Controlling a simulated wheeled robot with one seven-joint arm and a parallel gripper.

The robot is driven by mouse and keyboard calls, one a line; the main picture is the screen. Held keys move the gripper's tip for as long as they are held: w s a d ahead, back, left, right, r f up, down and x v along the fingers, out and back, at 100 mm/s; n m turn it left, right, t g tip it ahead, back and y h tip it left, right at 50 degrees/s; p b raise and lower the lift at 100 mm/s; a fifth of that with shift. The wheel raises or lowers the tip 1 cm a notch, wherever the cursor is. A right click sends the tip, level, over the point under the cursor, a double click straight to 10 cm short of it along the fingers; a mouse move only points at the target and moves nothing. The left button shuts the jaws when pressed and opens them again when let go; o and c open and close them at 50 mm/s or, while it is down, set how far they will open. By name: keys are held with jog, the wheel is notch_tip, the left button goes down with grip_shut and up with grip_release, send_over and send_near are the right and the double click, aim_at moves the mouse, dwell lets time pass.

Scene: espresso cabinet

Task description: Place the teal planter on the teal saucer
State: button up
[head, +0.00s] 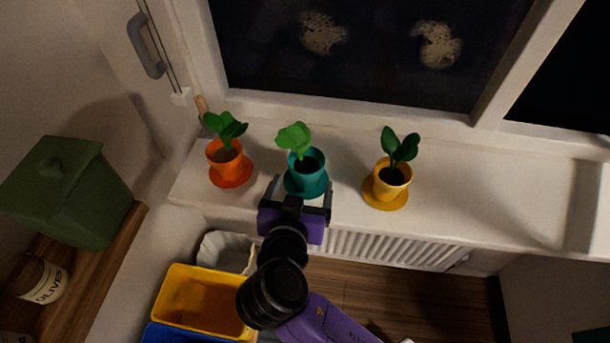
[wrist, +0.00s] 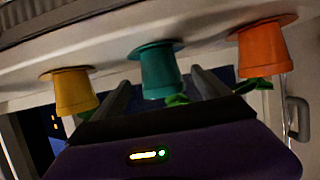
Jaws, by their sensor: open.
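The teal planter (head: 307,165) with a green plant stands upright on the teal saucer (head: 306,190) on the windowsill, between the orange and yellow pots. In the wrist view, which is upside down, the teal planter (wrist: 160,72) hangs below the teal saucer (wrist: 150,48) and looks seated on it. My gripper (head: 302,186) is open at the sill's front side. Its two fingers point toward the teal planter, one to each side of it in the picture. I cannot tell whether they touch it. The gripper hides part of the saucer's front in the head view.
An orange planter (head: 225,157) on an orange saucer (head: 233,177) is to the left. A yellow planter (head: 392,180) on a yellow saucer (head: 385,203) is to the right. The window is behind, a radiator (head: 385,249) below. The sill's right part is clear.

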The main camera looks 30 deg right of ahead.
jog(key=shift+v, duration=2.5)
jog(key=w+a+n+t+y, duration=0.2)
jog(key=a+n+t+y, duration=0.2)
jog(key=a+n+y, duration=0.5)
jog(key=s+d, duration=0.5)
jog(key=s, duration=0.4)
jog(key=s+d+m, duration=0.1)
jog(key=s+d, duration=0.4)
jog(key=s, duration=0.4)
jog(key=s+d+h, duration=0.1)
jog(key=s+d, duration=0.4)
jog(key=s, duration=0.4)
jog(key=shift+s+d+f+m, duration=0.2)
jog(key=shift+s+d+m, duration=0.05)
jog(key=shift+s+m, duration=0.15)
